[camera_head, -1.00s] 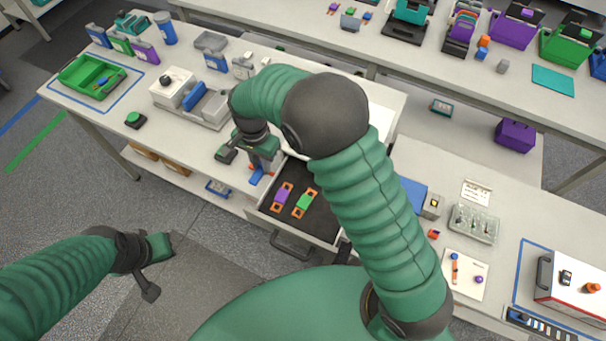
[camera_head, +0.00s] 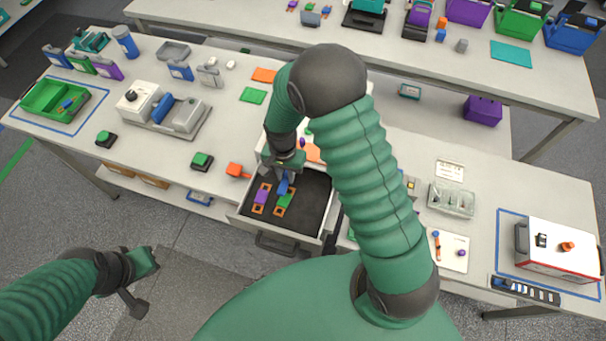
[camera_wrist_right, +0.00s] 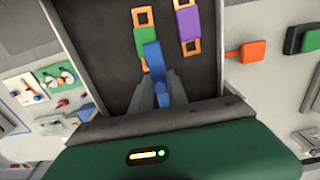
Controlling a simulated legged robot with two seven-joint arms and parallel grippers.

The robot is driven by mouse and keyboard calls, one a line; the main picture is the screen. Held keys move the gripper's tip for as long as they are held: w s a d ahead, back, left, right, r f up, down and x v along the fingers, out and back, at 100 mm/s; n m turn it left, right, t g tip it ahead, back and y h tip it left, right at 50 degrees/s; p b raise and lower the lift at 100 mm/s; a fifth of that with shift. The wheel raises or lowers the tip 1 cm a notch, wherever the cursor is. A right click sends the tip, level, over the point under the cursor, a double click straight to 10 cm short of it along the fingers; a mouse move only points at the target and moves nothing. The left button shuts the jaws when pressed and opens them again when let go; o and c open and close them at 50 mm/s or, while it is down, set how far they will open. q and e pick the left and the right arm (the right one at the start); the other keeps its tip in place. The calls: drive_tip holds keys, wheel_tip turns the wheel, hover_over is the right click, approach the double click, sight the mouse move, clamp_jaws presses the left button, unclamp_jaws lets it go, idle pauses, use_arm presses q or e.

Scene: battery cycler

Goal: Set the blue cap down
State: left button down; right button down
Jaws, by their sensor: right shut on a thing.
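The blue cap (camera_head: 283,187) is held in my right gripper (camera_head: 286,178) over the open drawer. In the right wrist view the cap (camera_wrist_right: 151,58) sticks out between the two grey fingers (camera_wrist_right: 160,92), which are shut on it. Its far end shows beside the green piece with orange ends (camera_wrist_right: 145,38); I cannot tell whether it touches the drawer floor. My left gripper (camera_head: 143,280) hangs at the lower left, away from the bench; its finger opening is unclear.
The open drawer (camera_head: 318,215) has a dark floor. A purple piece with orange ends (camera_head: 262,197) lies beside the green one (camera_head: 285,201). The drawer's right part looks bare. An orange tool (camera_head: 238,170) and green button (camera_head: 202,160) sit on the bench to the left.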

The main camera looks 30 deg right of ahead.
sight(303, 184)
drive_tip(key=d, duration=0.1)
drive_tip(key=s+d+p, duration=0.1)
drive_tip(key=s+d, duration=0.1)
drive_tip(key=d, duration=0.1)
drive_tip(key=shift+r, duration=0.1)
drive_tip(key=shift+d+p, duration=0.25)
drive_tip(key=shift+p, duration=0.05)
wheel_tip(303, 184, down, 3)
drive_tip(key=shift+s+f+p, duration=0.1)
drive_tip(key=shift+s+p, duration=0.05)
drive_tip(key=shift+p, duration=0.65)
drive_tip(key=shift+f, duration=0.3)
drive_tip(key=c, duration=1.3)
unclamp_jaws()
